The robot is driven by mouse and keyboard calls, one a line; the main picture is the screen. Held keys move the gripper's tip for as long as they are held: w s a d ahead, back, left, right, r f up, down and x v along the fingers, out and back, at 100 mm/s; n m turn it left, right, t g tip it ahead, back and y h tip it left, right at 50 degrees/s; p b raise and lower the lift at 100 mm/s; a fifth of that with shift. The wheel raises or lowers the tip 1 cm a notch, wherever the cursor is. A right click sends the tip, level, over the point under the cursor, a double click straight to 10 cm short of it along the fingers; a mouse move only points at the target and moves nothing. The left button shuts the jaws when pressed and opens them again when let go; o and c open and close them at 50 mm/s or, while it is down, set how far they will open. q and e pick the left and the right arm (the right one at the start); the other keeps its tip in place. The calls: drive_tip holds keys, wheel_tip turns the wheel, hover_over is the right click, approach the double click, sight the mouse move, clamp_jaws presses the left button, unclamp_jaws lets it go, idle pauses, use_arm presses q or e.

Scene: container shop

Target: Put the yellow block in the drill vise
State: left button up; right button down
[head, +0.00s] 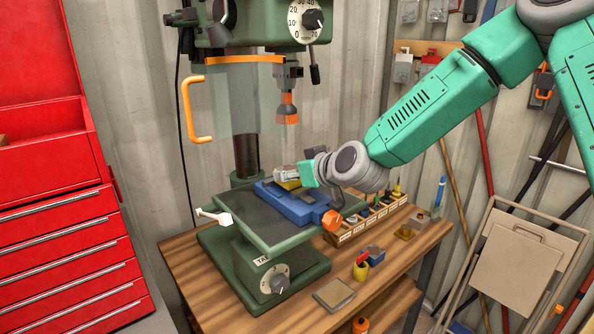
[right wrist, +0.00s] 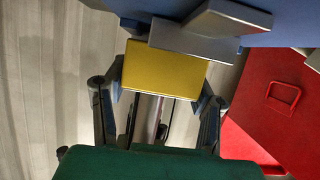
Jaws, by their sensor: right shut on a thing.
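The yellow block (head: 289,185) is at the blue drill vise (head: 298,207) on the drill press table. In the right wrist view the yellow block (right wrist: 163,70) sits between the fingers of my right gripper (right wrist: 162,84), which is shut on it. The block's far edge meets the grey metal jaws (right wrist: 195,42) of the vise, with the blue body (right wrist: 285,25) behind. I cannot tell how deep it sits between the jaws. In the head view my right gripper (head: 293,176) hides part of the block and vise. My left gripper is not in view.
The drill chuck (head: 288,105) with its orange tip hangs above the vise. A clear guard with an orange handle (head: 190,110) is at its left. A wooden rack of bits (head: 352,236) stands to the right. A red tool cabinet (head: 70,240) is at the left.

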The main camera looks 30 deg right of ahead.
drive_tip(key=shift+s+a+f, duration=0.15)
drive_tip(key=shift+a+f, duration=0.05)
drive_tip(key=shift+a, duration=0.15)
